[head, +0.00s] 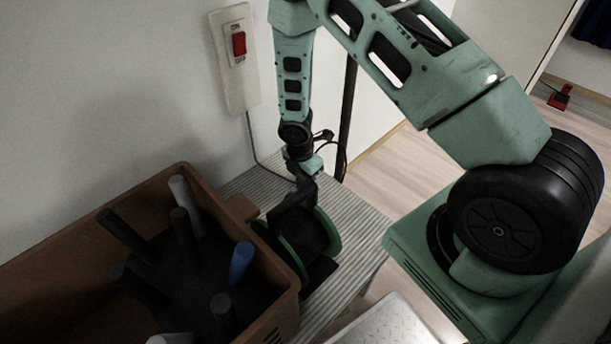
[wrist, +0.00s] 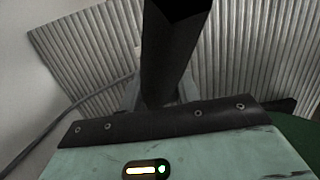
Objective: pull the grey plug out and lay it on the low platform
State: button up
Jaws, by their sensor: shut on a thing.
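My gripper (head: 304,178) is over the ribbed grey table, just above the black and green reel (head: 330,238). It is shut on what I take to be the grey plug. The plug itself is almost wholly hidden by the fingers and by a dark bar across the middle of the wrist view. A thin grey cord (head: 256,150) runs down from the wall switch box to my gripper. The cord (wrist: 62,108) also shows at the left of the wrist view. I cannot tell whether the plug is still seated. A low metal tread-plate platform (head: 385,325) lies at the bottom.
A brown crate (head: 150,185) with several dark, grey and blue rods stands left of the reel. The switch box (head: 235,75) with a red rocker is on the wall. The ribbed table (head: 350,205) is bare right of the reel. A black pole stands behind.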

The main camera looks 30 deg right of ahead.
jog(key=shift+r+p, duration=1.15)
jog(key=shift+r, duration=0.15)
jog(key=shift+r+p, duration=1.9)
jog(key=shift+r, duration=0.1)
